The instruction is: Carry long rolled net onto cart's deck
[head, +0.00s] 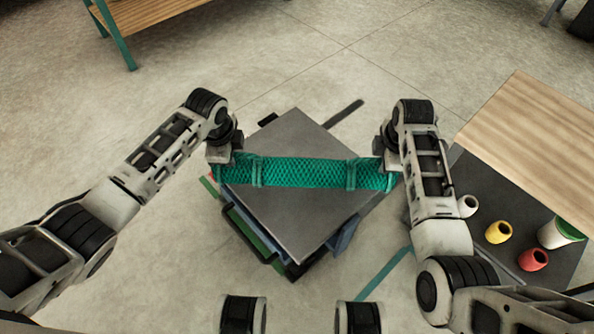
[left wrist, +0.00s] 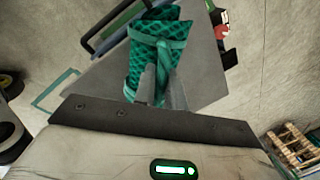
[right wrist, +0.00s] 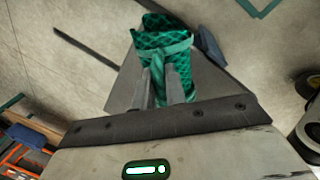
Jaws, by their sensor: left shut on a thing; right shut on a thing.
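The long rolled net (head: 305,172) is green mesh with a tie band near each end. It stretches between my two grippers across the cart's grey deck (head: 290,225); I cannot tell whether it touches the deck. My left gripper (head: 222,160) is shut on the net's left end; in the left wrist view the fingers (left wrist: 160,88) grip the strap of the net (left wrist: 150,45). My right gripper (head: 385,160) is shut on the right end; in the right wrist view the fingers (right wrist: 165,85) grip the strap of the net (right wrist: 162,50).
Another wooden bench (head: 150,12) is at the upper left. The concrete floor behind the cart is clear.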

